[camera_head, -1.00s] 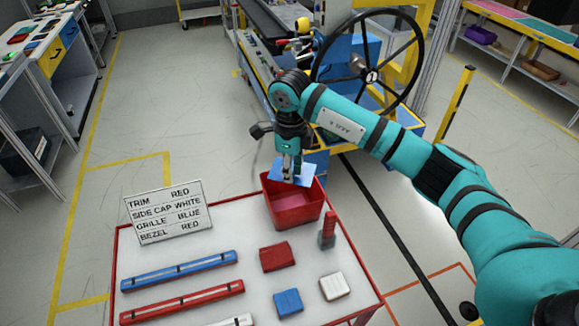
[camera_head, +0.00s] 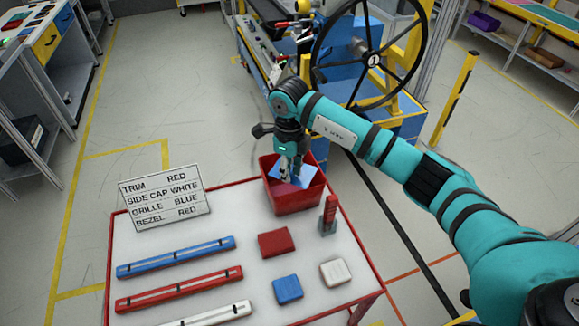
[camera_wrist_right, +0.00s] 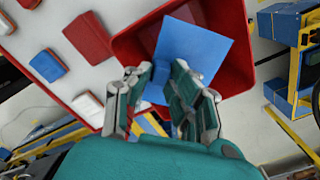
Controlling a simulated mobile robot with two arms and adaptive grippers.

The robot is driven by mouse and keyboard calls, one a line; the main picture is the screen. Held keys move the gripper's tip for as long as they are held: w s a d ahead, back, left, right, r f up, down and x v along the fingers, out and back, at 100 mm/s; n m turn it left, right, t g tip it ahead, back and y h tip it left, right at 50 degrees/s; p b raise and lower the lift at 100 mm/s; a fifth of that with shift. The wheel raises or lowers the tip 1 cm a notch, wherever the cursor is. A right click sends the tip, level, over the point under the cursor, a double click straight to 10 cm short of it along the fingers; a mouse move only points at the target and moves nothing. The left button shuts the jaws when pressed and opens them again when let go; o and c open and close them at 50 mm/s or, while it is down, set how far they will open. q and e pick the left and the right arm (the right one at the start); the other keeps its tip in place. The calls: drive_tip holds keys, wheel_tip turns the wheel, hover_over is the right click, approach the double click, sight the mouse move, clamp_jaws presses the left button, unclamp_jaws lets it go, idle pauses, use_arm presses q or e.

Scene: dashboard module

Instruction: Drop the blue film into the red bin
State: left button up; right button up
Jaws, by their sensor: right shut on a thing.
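The blue film (camera_head: 297,176) is a thin light-blue sheet at the mouth of the red bin (camera_head: 294,203). The bin stands at the back right of the white table. My right gripper (camera_head: 290,181) points down over the bin, shut on the film. In the right wrist view the film (camera_wrist_right: 191,52) spreads out beyond the fingertips (camera_wrist_right: 163,84), over the opening of the red bin (camera_wrist_right: 238,40). The fingers hide part of its near edge. My left gripper is not in view.
On the table lie blue (camera_head: 177,257), red (camera_head: 180,289) and white (camera_head: 213,315) bars, and red (camera_head: 276,243), blue (camera_head: 288,289) and white (camera_head: 336,272) blocks. A red-topped post (camera_head: 328,214) stands just right of the bin. A sign (camera_head: 165,203) stands at back left.

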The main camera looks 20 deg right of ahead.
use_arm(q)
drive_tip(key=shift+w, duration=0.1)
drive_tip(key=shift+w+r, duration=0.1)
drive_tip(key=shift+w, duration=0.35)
use_arm(e)
drive_tip(key=o, duration=0.8)
drive_tip(key=shift+r, duration=0.3)
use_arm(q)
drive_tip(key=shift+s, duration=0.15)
use_arm(e)
wheel_tip(320, 180, up, 12)
drive_tip(key=shift+f, duration=0.25)
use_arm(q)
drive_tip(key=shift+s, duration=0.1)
use_arm(e)
drive_tip(key=shift+f, duration=0.1)
